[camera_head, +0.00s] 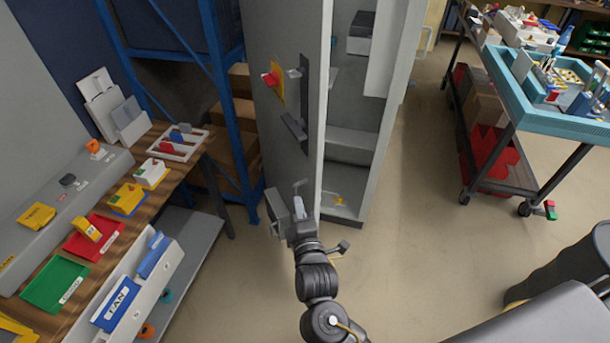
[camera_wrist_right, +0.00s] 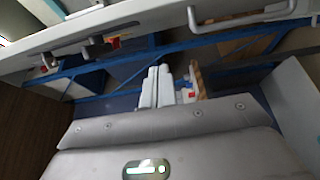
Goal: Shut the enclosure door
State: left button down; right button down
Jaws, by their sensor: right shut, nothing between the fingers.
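The grey enclosure (camera_head: 352,145) stands upright at the middle back in the head view, its inside showing on the right. Its door (camera_head: 262,35) is open, and its face carries a red-and-yellow switch (camera_head: 272,80) and dark fittings. My right gripper (camera_head: 297,206) is shut and empty, low beside the door's bottom end; whether it touches the door I cannot tell. The right wrist view shows a long pale panel, likely the door (camera_wrist_right: 150,32), with a bar handle (camera_wrist_right: 250,17), just beyond my gripper's grey body. My left gripper is not in view.
A wooden bench (camera_head: 188,178) with coloured bins and trays stands at the left, by a blue rack (camera_head: 228,110). A teal-topped cart (camera_head: 548,122) stands at the right. The beige floor (camera_head: 415,215) between the enclosure and the cart is clear.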

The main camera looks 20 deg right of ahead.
aim_at(306, 174)
jog(key=w+d+p, duration=0.1)
jog(key=w, duration=0.2)
jog(key=w+d+p, duration=0.1)
jog(key=w+d, duration=0.1)
jog(key=w, duration=0.2)
jog(key=w+d+p, duration=0.1)
jog(key=w+d, duration=0.1)
jog(key=w, duration=0.1)
jog(key=shift+w+f, duration=0.1)
jog(key=shift+w, duration=0.2)
